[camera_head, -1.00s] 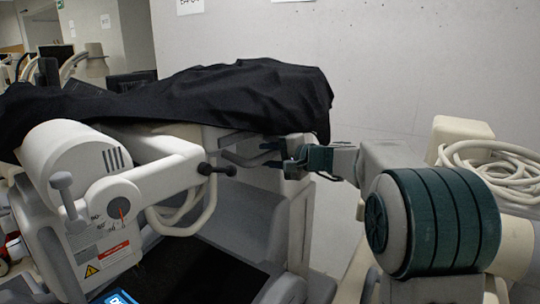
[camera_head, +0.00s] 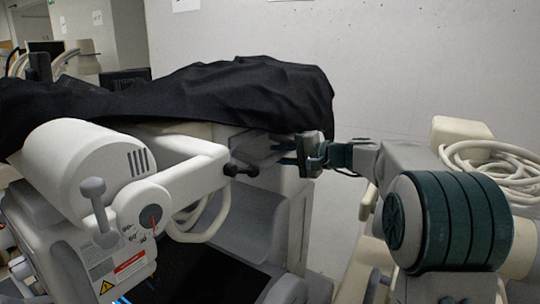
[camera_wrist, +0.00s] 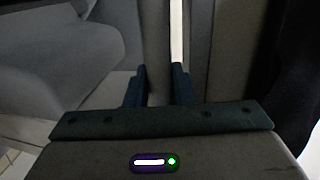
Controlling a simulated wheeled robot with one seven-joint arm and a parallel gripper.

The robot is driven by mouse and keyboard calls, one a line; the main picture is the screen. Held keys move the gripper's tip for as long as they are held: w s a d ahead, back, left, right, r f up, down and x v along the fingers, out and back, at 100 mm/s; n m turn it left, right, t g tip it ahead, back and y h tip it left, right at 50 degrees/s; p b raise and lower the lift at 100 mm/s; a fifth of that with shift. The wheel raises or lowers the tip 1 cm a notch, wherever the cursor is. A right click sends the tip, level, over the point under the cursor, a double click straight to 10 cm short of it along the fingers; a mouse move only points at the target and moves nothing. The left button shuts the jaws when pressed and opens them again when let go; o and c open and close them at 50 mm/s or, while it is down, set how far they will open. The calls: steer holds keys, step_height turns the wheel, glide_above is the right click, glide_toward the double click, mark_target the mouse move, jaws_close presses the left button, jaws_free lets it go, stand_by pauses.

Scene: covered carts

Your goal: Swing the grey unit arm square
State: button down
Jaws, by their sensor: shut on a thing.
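The grey-white unit (camera_head: 85,165) stands at the left in the head view, with a drum-shaped housing, a round dial (camera_head: 151,215) with a red needle and a warning label. Its arm (camera_head: 195,180) reaches right to a black knob (camera_head: 240,169). My gripper (camera_head: 286,152) comes in from the right, beyond the knob, close under the black cover's right end. In the wrist view its dark fingers (camera_wrist: 158,75) close around a narrow grey upright bar (camera_wrist: 154,40), taken as part of the unit arm. How the bar joins the arm is hidden.
A black cover (camera_head: 190,95) drapes over the cart behind the unit arm. A beige device with coiled hose (camera_head: 490,165) stands at the right, near my teal arm. A pale wall closes off the back. Grey cart panels (camera_head: 235,215) lie below my gripper.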

steer(key=c, duration=1.3)
jaws_free()
steer(key=shift+w+d, duration=0.15)
steer(key=shift+d, duration=0.6)
steer(key=shift+c, duration=0.2)
steer(key=shift+o, duration=0.2)
steer(key=shift+d, duration=0.65)
steer(key=a, duration=0.2)
steer(key=shift+a+f, duration=0.1)
steer(key=shift+a, duration=0.25)
steer(key=b+v, duration=0.3)
steer(key=v, duration=1.2)
steer(key=shift+d+b, duration=0.35)
steer(key=shift+d, duration=0.2)
steer(key=shift+w, duration=0.15)
steer(key=s+a+f+g+h, duration=0.2)
steer(key=s+a+f+h, duration=0.2)
steer(key=s+f, duration=0.4)
steer(key=s+d+f+n+g+h, duration=0.1)
steer(key=s+d+f+n+h, duration=0.1)
steer(key=s+f+h, duration=0.3)
steer(key=s+d+f+n+g+h, duration=0.1)
steer(key=s+d+f+n+h, duration=0.2)
steer(key=s+f, duration=0.9)
steer(key=s+d+h, duration=0.1)
steer(key=s, duration=0.4)
steer(key=shift+s+f+n+g+h, duration=0.25)
steer(key=shift+s+n+g+h, duration=0.05)
steer(key=shift+s+h, duration=0.1)
